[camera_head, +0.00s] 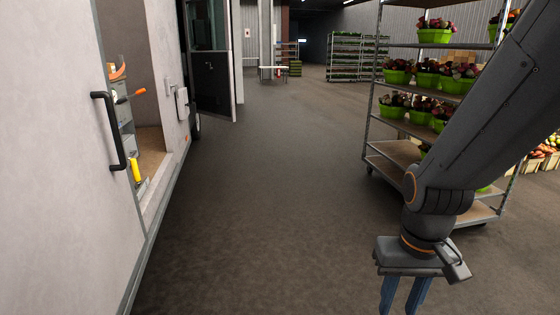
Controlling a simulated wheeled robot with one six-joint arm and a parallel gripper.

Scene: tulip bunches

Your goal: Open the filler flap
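A white van side fills the left of the head view. A small pale rectangular panel (182,103), which looks like the filler flap, sits on its side beyond the open side doorway. It is seen at a steep angle, so I cannot tell whether it is shut or ajar. My gripper (403,298) hangs at the lower right, pointing down over the floor, far from the panel. Its two blue fingers are apart with nothing seen between them. The fingertips are cut off by the bottom edge.
A black handle (108,130) stands out from the van's sliding door. The van's dark cab door (212,82) stands open farther ahead. A plant trolley (395,152) with green pots is on the right, behind my arm. The floor (265,180) between is clear.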

